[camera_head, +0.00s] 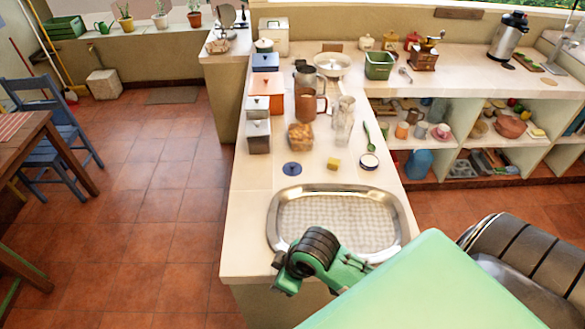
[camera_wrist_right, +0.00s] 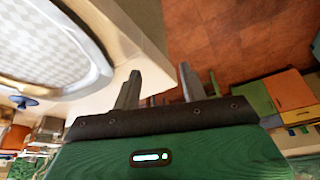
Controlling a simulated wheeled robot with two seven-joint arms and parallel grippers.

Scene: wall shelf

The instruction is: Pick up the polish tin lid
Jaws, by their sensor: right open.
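A small dark blue disc with a raised middle (camera_head: 292,169) lies flat on the counter behind the metal tray; it also shows at the left edge of the wrist view (camera_wrist_right: 24,101). A small round tin-like piece with a pale top and dark rim (camera_head: 369,161) lies to its right. I cannot tell for sure which is the polish tin lid. My right gripper (camera_wrist_right: 160,86) is open and empty, beside the counter's edge and the tray, well apart from both round things. In the head view my right arm largely hides it. My left gripper is not in view.
An oval metal tray (camera_head: 277,222) with a checked cloth lies at the counter's near end. The counter left of the tray is clear.

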